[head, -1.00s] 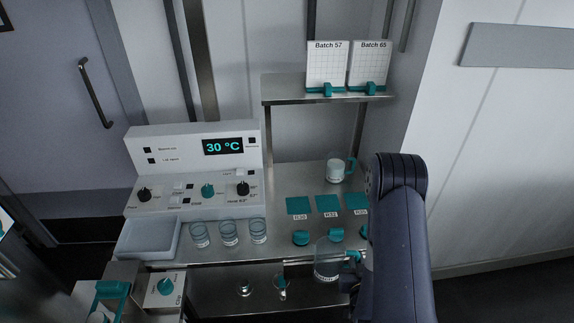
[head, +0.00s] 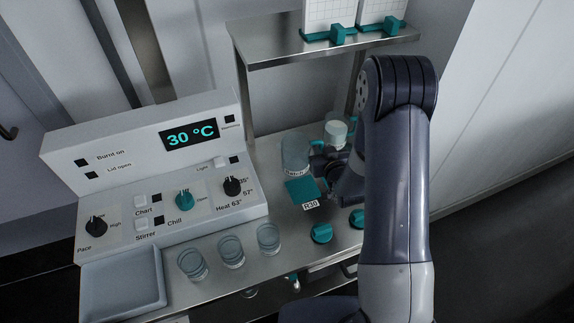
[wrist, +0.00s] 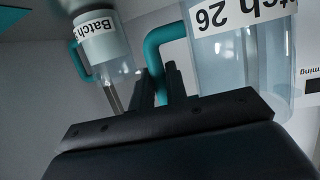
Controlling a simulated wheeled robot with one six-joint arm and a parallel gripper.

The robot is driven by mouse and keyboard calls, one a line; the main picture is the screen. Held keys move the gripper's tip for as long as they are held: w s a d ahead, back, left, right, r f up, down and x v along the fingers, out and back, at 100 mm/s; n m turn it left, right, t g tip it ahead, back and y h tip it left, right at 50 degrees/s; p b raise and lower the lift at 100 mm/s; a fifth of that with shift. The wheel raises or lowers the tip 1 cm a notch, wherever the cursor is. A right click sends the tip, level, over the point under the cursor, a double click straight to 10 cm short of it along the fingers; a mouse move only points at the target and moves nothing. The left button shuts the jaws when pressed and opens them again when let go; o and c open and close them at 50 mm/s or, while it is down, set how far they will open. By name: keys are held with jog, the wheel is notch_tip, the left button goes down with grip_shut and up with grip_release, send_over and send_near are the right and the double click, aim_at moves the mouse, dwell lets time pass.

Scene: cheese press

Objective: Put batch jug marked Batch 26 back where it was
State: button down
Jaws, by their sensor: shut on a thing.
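The Batch 26 jug (head: 295,152) is a clear jug with a teal handle and a white label. In the wrist view its label (wrist: 222,15) reads upside down. My gripper (head: 320,155) is shut on its teal handle, which shows at the fingers (wrist: 158,85) in the wrist view. In the head view the jug is over the counter (head: 265,150) behind the teal R30 mat (head: 302,190). I cannot tell whether its base touches the counter. A second jug (head: 336,132), with white contents and a teal handle, stands just right of it; its label (wrist: 97,32) is partly cut off.
A steel shelf (head: 262,47) with batch cards overhangs the back. The control console (head: 150,165) reads 30 °C. Several glasses (head: 231,252) stand along the counter front beside a grey tray (head: 122,285). Teal knobs (head: 321,233) sit before the mats. My arm hides the right side.

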jog(key=w+a+r+n+y+b, duration=0.1)
jog(key=w+a+r+y+b, duration=0.15)
jog(key=w+r+b, duration=0.5)
jog(key=shift+g+h, duration=0.3)
jog(key=shift+h, duration=0.05)
jog(key=f+b, duration=0.1)
jog(key=f, duration=0.3)
jog(key=w+f, duration=0.1)
jog(key=f, duration=0.2)
jog(key=w+f+b, duration=0.1)
jog(key=f, duration=0.3)
jog(key=shift+a+f+b, duration=0.25)
jog(key=shift+f+b, duration=0.1)
jog(key=shift+r, duration=0.1)
jog(key=c, duration=1.9)
grip_release()
jog(key=shift+f, duration=0.3)
jog(key=o, duration=0.5)
jog(key=shift+r, duration=0.1)
